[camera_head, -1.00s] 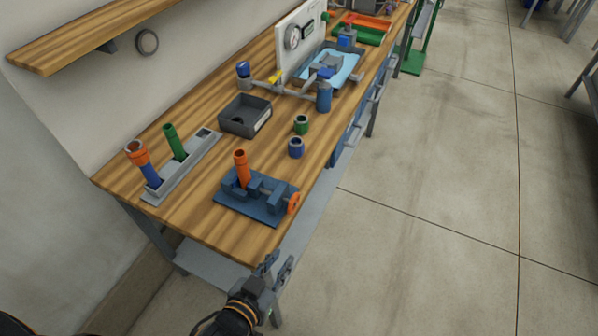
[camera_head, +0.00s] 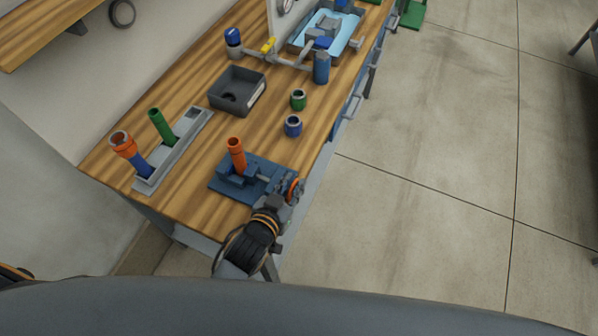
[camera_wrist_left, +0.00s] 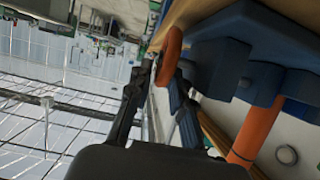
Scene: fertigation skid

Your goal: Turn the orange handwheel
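The orange handwheel (camera_head: 294,188) is on the right end of a blue vise-like fixture (camera_head: 226,186) on the wooden bench, near the bench's front edge. An orange tube (camera_head: 236,156) stands upright in the fixture. My left gripper (camera_head: 287,186) is at the handwheel and partly covers it in the head view. In the left wrist view the handwheel (camera_wrist_left: 170,56) shows nearly edge-on, between the tips of my left gripper (camera_wrist_left: 158,82). The fingers are apart; I cannot tell whether either touches the rim. My right gripper is not in view.
A grey holder (camera_head: 200,125) with a green tube (camera_head: 160,125) and an orange-and-blue tube (camera_head: 124,146) stands at left. A dark bin (camera_head: 238,90), a green ring (camera_head: 298,99) and a blue ring (camera_head: 293,126) lie behind the fixture.

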